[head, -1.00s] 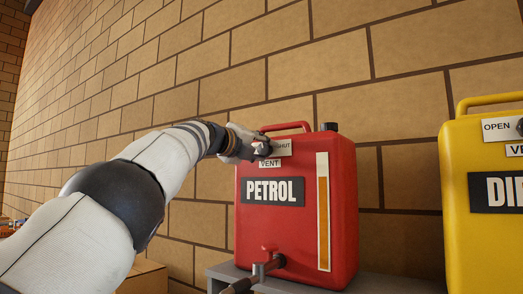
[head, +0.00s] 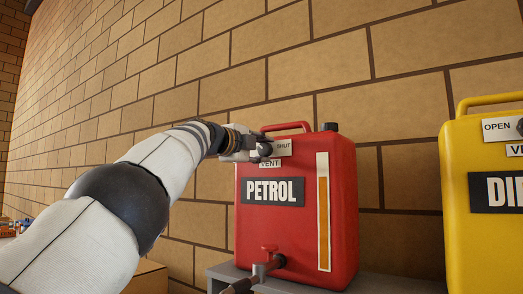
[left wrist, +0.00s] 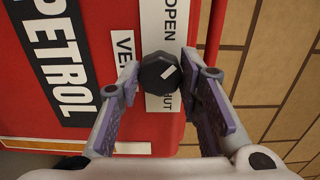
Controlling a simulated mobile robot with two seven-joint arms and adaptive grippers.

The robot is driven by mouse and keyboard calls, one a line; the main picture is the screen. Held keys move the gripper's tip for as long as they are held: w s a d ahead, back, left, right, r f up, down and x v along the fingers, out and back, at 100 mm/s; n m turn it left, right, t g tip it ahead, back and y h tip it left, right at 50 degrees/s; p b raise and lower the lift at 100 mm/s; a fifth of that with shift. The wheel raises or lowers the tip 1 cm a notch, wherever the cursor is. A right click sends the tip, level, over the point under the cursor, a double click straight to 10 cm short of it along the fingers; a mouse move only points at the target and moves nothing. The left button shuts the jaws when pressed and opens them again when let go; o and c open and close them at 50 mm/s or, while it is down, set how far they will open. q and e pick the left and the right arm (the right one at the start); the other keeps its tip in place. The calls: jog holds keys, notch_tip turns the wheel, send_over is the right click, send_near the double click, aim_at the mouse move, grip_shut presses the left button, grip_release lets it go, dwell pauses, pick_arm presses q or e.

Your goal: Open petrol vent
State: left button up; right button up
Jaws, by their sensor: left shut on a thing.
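The red petrol can (head: 335,165) stands upright in the head view, with a black PETROL label (head: 273,191) on its front. Its vent knob (left wrist: 155,77) is round and black with a white mark, slanted in the left wrist view. The knob sits on a white plate (left wrist: 166,20) reading OPEN at one end and SHUT at the other, beside a small VENT label (head: 270,163). My left gripper (left wrist: 159,65) is shut on the knob, one finger on each side. In the head view, the left gripper (head: 260,149) hides the plate's OPEN end. My right gripper is not in view.
A yellow can (head: 455,200) stands at the right. The red can has a tap (head: 268,262) low on its front and a red handle (head: 286,127) on top. A brick wall (head: 330,60) is close behind. A cardboard box (head: 150,277) is low at the left.

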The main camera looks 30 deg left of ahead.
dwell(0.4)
pick_arm(q)
jog(key=o, duration=1.2)
jog(key=shift+s, duration=0.1)
jog(key=shift+s+a+r, duration=0.1)
jog(key=shift+s, duration=0.2)
jog(key=s, duration=0.3)
jog(key=s+a, duration=0.1)
jog(key=s, duration=0.7)
jog(key=shift+a, duration=0.2)
